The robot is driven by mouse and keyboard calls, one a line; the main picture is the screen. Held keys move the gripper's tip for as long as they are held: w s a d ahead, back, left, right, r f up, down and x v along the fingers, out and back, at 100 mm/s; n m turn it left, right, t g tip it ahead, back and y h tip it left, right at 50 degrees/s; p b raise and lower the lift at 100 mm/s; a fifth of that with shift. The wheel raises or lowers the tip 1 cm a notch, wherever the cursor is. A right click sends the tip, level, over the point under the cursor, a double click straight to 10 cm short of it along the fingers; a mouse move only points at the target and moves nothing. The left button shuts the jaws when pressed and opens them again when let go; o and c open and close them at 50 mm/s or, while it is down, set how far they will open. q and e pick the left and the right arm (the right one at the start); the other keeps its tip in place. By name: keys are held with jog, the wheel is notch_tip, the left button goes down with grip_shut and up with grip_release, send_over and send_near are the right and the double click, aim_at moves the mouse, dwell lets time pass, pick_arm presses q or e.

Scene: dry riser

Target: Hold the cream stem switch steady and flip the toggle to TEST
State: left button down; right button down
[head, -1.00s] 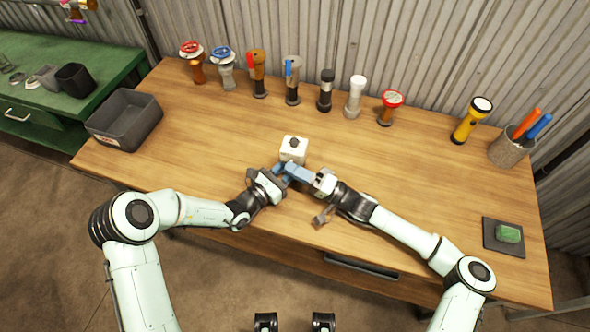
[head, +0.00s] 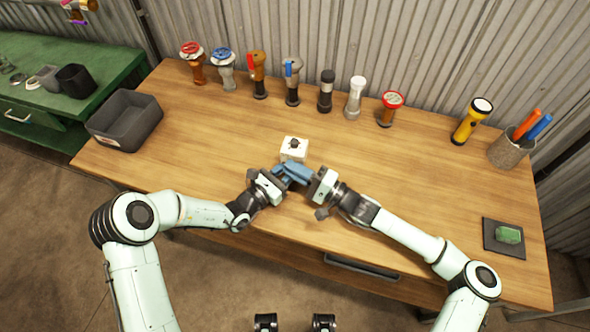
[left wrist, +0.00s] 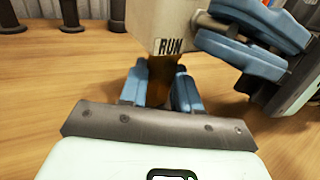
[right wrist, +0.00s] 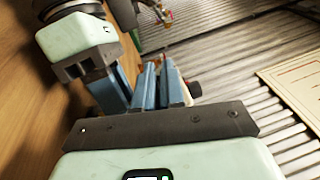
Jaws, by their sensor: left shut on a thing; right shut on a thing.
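The cream switch box (head: 293,147) stands near the middle of the workbench with a dark round part on top. In the left wrist view the box (left wrist: 150,22) carries a RUN label, and a brown stem (left wrist: 164,78) runs below it. My left gripper (head: 280,173) is shut on this stem under the box. My right gripper (head: 291,168) comes in from the right, its blue fingers shut at the side of the box. In the left wrist view its fingers close around the short toggle (left wrist: 204,21), which they mostly hide. I cannot read the toggle's position or a TEST label.
A row of valves and fittings (head: 292,82) stands along the back of the workbench (head: 190,150). A grey bin (head: 125,122) is at the left. A yellow torch (head: 471,120), a pen cup (head: 508,150) and a green block (head: 508,234) are at the right. The front wood is clear.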

jog(key=shift+r+m, duration=0.2)
jog(key=shift+m, duration=0.5)
jog(key=c, duration=1.5)
grip_release()
jog(key=v, duration=1.2)
jog(key=shift+s+r, duration=0.15)
jog(key=shift+r, duration=0.05)
